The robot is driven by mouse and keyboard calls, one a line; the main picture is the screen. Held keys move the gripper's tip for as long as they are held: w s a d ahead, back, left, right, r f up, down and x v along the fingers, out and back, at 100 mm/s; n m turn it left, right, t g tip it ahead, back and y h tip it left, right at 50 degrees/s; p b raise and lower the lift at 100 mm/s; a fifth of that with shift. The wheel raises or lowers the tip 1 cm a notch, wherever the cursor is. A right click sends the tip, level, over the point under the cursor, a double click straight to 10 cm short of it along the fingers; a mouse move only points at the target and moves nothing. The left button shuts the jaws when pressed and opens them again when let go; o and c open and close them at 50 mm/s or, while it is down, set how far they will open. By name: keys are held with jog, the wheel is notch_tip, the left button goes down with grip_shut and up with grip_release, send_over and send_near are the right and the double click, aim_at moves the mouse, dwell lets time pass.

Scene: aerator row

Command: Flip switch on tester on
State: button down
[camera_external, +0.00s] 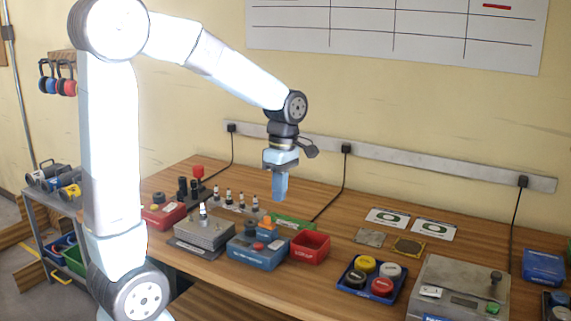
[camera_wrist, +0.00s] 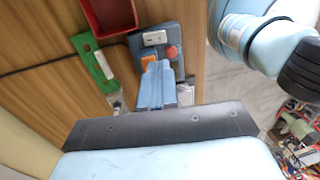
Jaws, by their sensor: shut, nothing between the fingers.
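A blue box (camera_external: 256,258), likely the tester, sits on the wooden table below my gripper. In the wrist view the box (camera_wrist: 177,37) shows a white plate with a small dark mark (camera_wrist: 154,38), a red round button (camera_wrist: 171,51) and an orange part (camera_wrist: 148,60). I cannot tell which of these is the switch or its position. My gripper (camera_external: 281,198) points down, shut and empty, above the box and apart from it in the external view. In the wrist view my fingers (camera_wrist: 157,66) overlap the near part of the box and partly hide it.
A red open bin (camera_external: 310,247) stands right beside the box, with a green item (camera_external: 291,222) behind. A grey block (camera_external: 204,233) is at left. A tray of coloured round pieces (camera_external: 371,276) and a grey device (camera_external: 462,285) stand at right.

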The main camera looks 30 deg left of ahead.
aim_at(274, 246)
jog(key=f, duration=0.4)
jog(key=s+f, duration=0.1)
jog(key=f, duration=0.7)
jog(key=shift+s, duration=0.35)
jog(key=shift+f, duration=0.1)
jog(key=shift+s+f, duration=0.3)
jog(key=shift+a, duration=0.1)
